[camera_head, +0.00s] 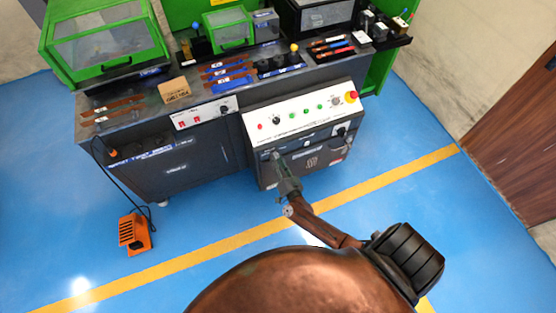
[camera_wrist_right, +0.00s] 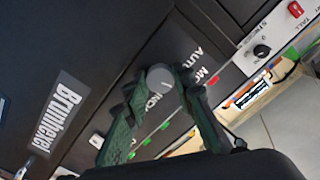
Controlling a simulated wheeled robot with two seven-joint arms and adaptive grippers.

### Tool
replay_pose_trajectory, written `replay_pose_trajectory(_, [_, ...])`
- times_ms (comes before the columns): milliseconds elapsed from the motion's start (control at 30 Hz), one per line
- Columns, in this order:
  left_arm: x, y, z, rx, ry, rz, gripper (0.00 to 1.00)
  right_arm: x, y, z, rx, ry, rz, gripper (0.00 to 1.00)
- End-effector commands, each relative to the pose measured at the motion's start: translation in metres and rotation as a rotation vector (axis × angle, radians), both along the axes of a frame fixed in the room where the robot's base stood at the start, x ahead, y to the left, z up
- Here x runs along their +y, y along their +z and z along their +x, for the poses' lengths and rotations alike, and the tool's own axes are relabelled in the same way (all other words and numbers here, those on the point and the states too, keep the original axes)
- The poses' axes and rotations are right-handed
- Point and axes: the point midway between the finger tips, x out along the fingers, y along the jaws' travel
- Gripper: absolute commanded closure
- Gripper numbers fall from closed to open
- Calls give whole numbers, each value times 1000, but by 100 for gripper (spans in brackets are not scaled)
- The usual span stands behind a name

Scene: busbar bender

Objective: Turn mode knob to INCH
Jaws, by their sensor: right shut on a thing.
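The mode knob (camera_wrist_right: 160,78) is a round grey knob with a pointer mark, on the machine's dark front face. The letters AUTO and part of INCH show beside it in the right wrist view; my fingers and the knob cover part of the lettering. My right gripper (camera_wrist_right: 158,86) has its two green-black fingers closed on opposite sides of the knob. In the head view, the right gripper (camera_head: 277,157) reaches the dark face just below the white control panel (camera_head: 290,117), and it hides the knob there. My left gripper is not in view.
The white panel holds lamps, small knobs and a red emergency button (camera_head: 351,97). A smaller panel with red switches (camera_head: 205,113) is to the left. Copper bars and a cardboard box (camera_head: 174,91) lie on the bench. An orange foot pedal (camera_head: 135,233) stands on the clear blue floor.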

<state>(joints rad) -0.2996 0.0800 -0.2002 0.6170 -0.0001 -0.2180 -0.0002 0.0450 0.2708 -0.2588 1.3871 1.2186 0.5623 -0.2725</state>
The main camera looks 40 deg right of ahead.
Motion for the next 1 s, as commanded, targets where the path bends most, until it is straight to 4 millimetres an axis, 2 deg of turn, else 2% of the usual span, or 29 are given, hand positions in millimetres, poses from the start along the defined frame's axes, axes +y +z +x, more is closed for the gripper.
replay_pose_trajectory(700, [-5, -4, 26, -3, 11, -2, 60, -1, -2, -1, -158, -4, 659, 100])
replay_pose_trajectory(1000, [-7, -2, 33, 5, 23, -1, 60, -2, -1, -1, -213, -4, 885, 100])
